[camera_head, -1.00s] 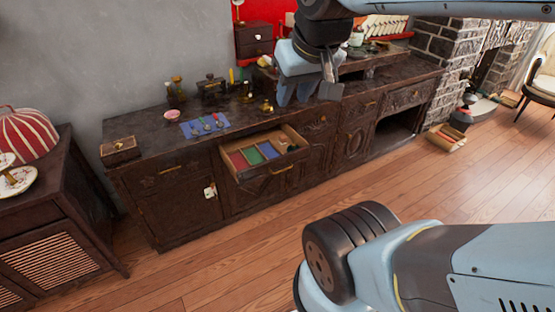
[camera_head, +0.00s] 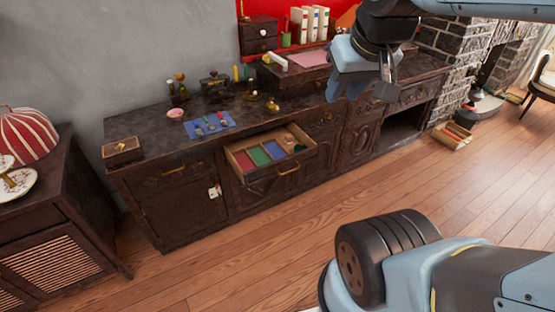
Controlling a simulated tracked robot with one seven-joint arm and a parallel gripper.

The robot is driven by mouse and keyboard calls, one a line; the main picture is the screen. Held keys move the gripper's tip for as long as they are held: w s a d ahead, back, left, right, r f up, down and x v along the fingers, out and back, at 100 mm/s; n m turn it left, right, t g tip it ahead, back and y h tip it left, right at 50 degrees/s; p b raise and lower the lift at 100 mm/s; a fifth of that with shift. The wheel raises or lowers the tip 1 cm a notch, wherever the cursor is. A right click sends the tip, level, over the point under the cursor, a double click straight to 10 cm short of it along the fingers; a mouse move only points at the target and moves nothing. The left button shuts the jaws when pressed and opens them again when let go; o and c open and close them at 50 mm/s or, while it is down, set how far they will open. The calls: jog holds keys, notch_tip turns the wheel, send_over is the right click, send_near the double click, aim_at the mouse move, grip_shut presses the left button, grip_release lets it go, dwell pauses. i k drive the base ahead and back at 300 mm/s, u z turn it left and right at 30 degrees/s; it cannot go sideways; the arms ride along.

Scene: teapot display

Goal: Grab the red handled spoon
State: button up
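Several small spoons lie side by side on a blue cloth (camera_head: 190,130) on top of the dark sideboard (camera_head: 155,132). They are too small to tell surely which handle is red; the right one (camera_head: 223,118) looks reddish. My gripper (camera_head: 345,92) hangs at the upper right, in front of the sideboard's right half and well to the right of the cloth. Its two blue fingers look apart, with nothing seen between them.
An open drawer (camera_head: 298,160) with coloured compartments juts out below the cloth. A pink bowl (camera_head: 174,113), a wooden box (camera_head: 122,152) and brass pieces (camera_head: 272,104) stand on the sideboard. A cabinet (camera_head: 75,195) is at left.

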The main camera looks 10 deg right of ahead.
aim_at(224, 123)
jog(key=z, duration=0.05)
jog(key=i, duration=1)
jog(key=u, duration=0.1)
